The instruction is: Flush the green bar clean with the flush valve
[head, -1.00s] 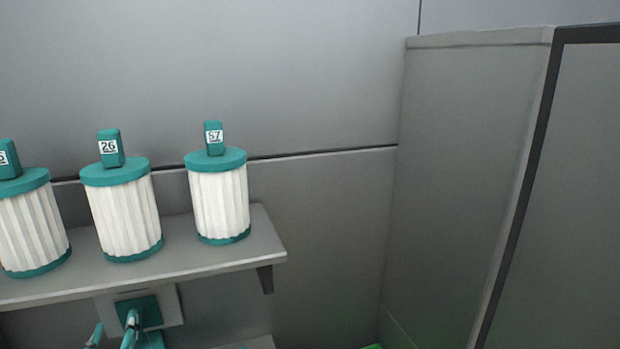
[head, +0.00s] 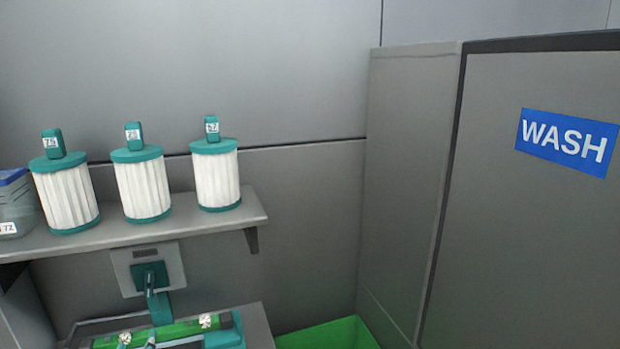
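A green bar (head: 178,331) lies at the bottom left of the head view, on a grey surface under the shelf. Two small whitish crumpled bits, one (head: 206,321) near its right end and one (head: 125,339) near its left, sit on it. A teal fitting with a lever (head: 150,279), which looks like the flush valve, is mounted on a grey wall plate above the bar. A teal block (head: 162,312) stands below it. Teal parts and a grey rod partly cover the bar, and the picture's lower edge cuts it off. Neither gripper is in view.
A grey shelf (head: 256,212) above the valve holds several white pleated cartridges (head: 143,190) with teal caps and a blue-lidded container (head: 14,205). A green bin (head: 330,337) stands right of the bar. A grey partition with a blue WASH sign (head: 566,142) closes off the right.

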